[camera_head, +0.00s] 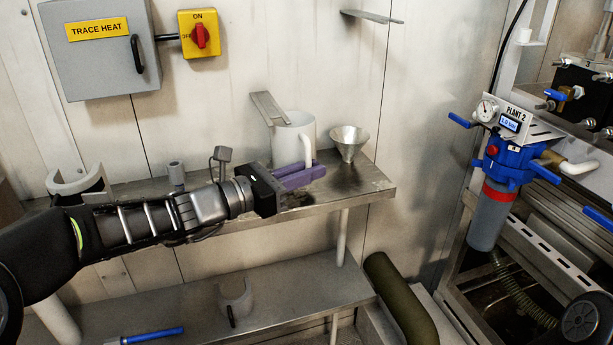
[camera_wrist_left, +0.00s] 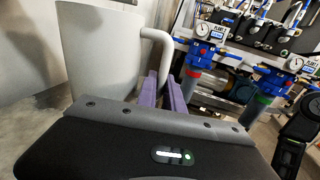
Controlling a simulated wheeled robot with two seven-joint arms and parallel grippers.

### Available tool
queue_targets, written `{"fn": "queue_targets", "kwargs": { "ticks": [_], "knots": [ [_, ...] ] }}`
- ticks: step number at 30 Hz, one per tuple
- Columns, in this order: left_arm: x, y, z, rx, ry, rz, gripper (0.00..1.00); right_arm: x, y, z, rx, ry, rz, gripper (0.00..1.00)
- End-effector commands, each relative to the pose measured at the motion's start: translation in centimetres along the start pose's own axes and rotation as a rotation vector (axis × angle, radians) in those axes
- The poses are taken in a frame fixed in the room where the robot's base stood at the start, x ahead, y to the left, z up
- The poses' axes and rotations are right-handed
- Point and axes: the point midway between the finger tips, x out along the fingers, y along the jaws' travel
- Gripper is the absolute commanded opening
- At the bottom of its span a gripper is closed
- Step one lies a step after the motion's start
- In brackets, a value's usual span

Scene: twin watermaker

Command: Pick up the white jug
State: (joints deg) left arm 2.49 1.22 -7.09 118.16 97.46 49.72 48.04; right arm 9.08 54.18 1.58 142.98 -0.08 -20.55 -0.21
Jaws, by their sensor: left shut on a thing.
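The white jug (camera_head: 289,143) stands upright on the upper metal shelf against the wall, its handle towards the right. My left gripper (camera_head: 312,171) reaches in from the left with its purple fingers at the lower part of the jug's handle. In the left wrist view the jug (camera_wrist_left: 100,50) fills the upper left. There the purple fingers (camera_wrist_left: 168,92) are shut on the handle, which curves down between them. The fingers hide the handle's lower end. My right gripper is in neither view.
A metal funnel (camera_head: 349,141) stands right of the jug on the shelf (camera_head: 366,190). A small metal plate (camera_head: 268,107) juts from the wall behind the jug. A lower shelf (camera_head: 300,283) holds a grey clip-shaped holder (camera_head: 236,298). The blue-headed filter unit (camera_head: 497,160) is at the right.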

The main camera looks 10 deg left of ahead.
Motion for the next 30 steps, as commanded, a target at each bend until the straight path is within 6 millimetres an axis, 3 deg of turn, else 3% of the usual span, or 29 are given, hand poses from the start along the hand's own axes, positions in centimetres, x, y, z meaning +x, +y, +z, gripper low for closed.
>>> {"fn": "queue_targets", "kwargs": {
  "ticks": [21, 30],
  "knots": [
    [-3.8, -14.8, -0.2, 0.002, -0.003, -0.004, 0.00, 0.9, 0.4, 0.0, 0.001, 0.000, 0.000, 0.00],
    [-4.2, -16.5, -0.2, 0.000, 0.000, -0.001, 0.00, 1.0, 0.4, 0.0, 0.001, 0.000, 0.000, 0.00]
  ]
}}
